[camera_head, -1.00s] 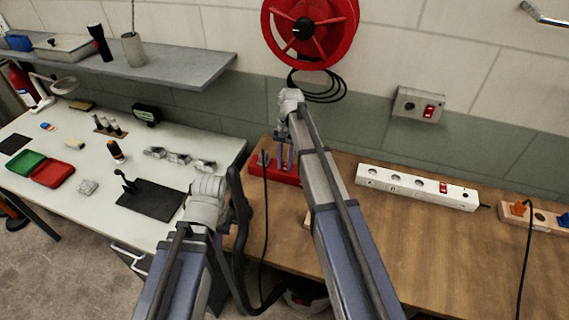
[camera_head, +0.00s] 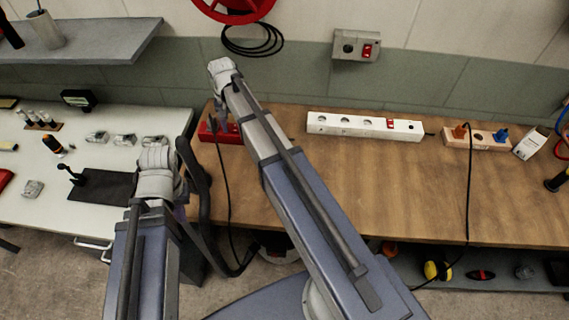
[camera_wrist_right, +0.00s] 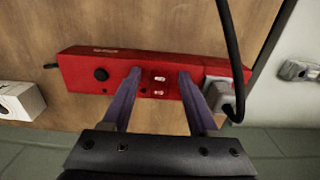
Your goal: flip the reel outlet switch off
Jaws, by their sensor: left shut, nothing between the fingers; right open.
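A grey wall box (camera_head: 342,47) with a round socket and a red rocker switch (camera_head: 367,50) is fixed to the wall, right of the red reel (camera_head: 236,8). A red outlet strip (camera_head: 208,131) lies on the wooden bench; in the right wrist view the strip (camera_wrist_right: 85,76) carries small red-and-white parts (camera_wrist_right: 159,79) and a grey plug. My right gripper (camera_wrist_right: 159,72) is open, its fingers over the strip on either side of those parts. It is largely hidden by my arm in the head view (camera_head: 228,125). My left gripper (camera_head: 181,212) is shut and empty, mostly hidden behind its wrist.
A white power strip (camera_head: 350,126) and a wooden outlet block (camera_head: 457,141) with orange and blue plugs lie along the back of the wooden bench (camera_head: 400,190). A black cord (camera_head: 226,185) hangs from the red strip. The wooden bench's middle right is clear.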

